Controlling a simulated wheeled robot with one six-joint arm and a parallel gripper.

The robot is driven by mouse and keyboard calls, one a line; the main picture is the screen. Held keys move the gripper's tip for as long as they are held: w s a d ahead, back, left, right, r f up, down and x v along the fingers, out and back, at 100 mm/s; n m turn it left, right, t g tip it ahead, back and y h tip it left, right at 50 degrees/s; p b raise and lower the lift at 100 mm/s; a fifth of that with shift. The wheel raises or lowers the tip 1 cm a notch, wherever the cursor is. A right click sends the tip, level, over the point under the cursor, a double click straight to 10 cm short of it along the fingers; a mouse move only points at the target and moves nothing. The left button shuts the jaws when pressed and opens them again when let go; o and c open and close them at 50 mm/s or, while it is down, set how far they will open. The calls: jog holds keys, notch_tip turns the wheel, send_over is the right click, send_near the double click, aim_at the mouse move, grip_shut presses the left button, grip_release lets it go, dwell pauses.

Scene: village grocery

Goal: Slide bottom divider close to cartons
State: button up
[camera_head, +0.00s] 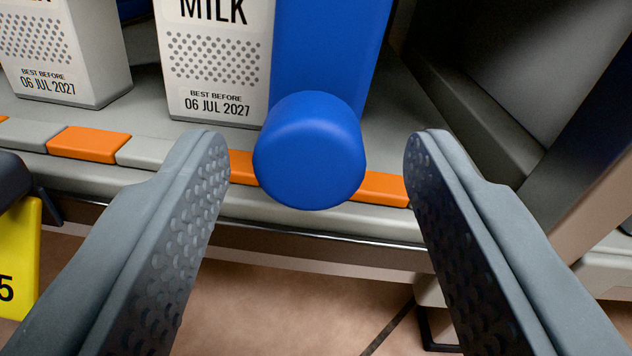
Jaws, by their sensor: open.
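The blue divider (322,45) stands upright on the shelf, with a round blue knob (309,150) at its front end. A white milk carton (216,62) stands just left of the divider; its right edge looks very near or touching the blue panel, and I cannot tell which. Another carton (62,50) stands farther left, with a gap between the two. My gripper (313,152) is open, with one finger on each side of the knob and clear space between each finger and the knob. The divider's far end is out of view.
The shelf's front edge (90,144) carries orange and grey strips. A yellow price tag (18,262) hangs at the left. Tiled floor (300,305) shows below.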

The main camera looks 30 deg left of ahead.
jog(key=v, duration=1.3)
jog(key=shift+d, duration=0.15)
jog(key=shift+s, duration=0.1)
